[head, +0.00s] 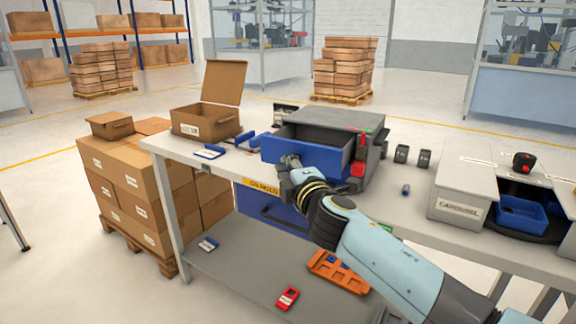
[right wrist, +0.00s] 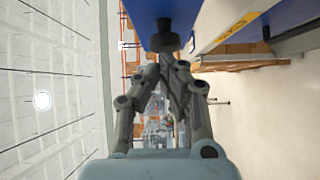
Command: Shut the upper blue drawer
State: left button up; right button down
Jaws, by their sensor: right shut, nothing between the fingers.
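The upper blue drawer (head: 325,156) sticks out of a grey cabinet (head: 372,128) on the workbench, and its empty-looking grey inside shows from above. My right gripper (head: 287,163) is shut and empty at the left part of the drawer's front. Whether it touches the front is not clear. In the right wrist view the closed fingers (right wrist: 172,75) lie just below a dark round knob (right wrist: 165,37) on the blue drawer front (right wrist: 205,14). My left gripper is not in view.
A lower blue drawer (head: 254,201) sits under the workbench top (head: 400,208). An open cardboard box (head: 203,121) and small blue items lie left of the cabinet. A grey carousel box (head: 461,192) with a blue tray (head: 521,212) stands at right. Stacked cartons (head: 128,187) stand at left.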

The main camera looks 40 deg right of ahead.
jog(key=shift+d, duration=0.15)
jog(key=w+d+b, duration=0.1)
jog(key=d, duration=0.2)
jog(key=w+d+b, duration=0.1)
jog(key=w+d, duration=0.1)
jog(key=d, duration=0.1)
jog(key=w+d, duration=0.2)
jog(key=d, duration=0.1)
jog(key=shift+d+f+b, duration=0.15)
jog(key=shift+d+b, duration=0.2)
jog(key=shift+b, duration=0.05)
jog(key=shift+w+d, duration=0.15)
jog(key=shift+d, duration=0.2)
